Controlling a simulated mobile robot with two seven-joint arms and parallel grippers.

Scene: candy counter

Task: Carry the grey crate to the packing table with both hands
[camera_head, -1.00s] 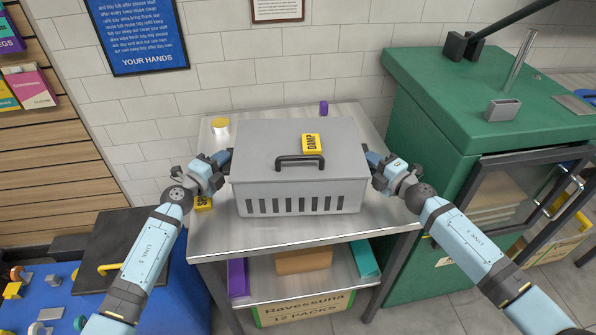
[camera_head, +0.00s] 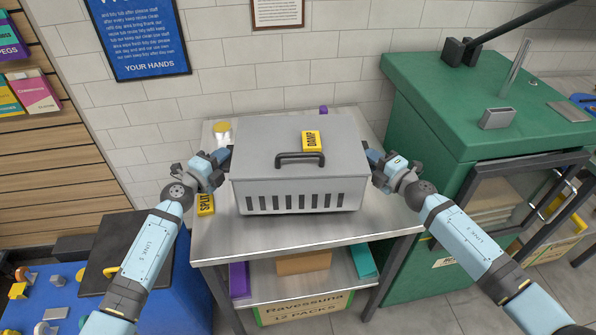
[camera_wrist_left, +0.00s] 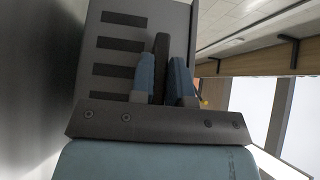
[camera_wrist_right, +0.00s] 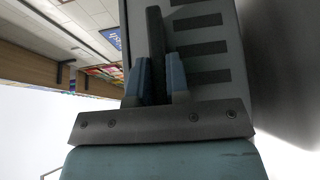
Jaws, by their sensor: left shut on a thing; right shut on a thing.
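The grey crate (camera_head: 300,190) has a closed lid with a black handle and a yellow "DAMP" tag (camera_head: 312,141). It is level over a metal-topped table (camera_head: 290,238); I cannot tell whether its underside touches the top. My left gripper (camera_head: 226,160) is shut on the crate's left side, and my right gripper (camera_head: 373,161) is shut on its right side. In the left wrist view the fingers (camera_wrist_left: 161,80) close around a dark bar on the slotted crate (camera_wrist_left: 115,65). The right wrist view shows the same grip (camera_wrist_right: 158,80).
A yellow "SPLIT" block (camera_head: 205,204) lies on the table left of the crate. A yellow-lidded jar (camera_head: 222,131) and a purple item (camera_head: 323,110) stand behind. A green cabinet (camera_head: 440,110) stands close on the right. A blue surface (camera_head: 60,300) with small items is at lower left.

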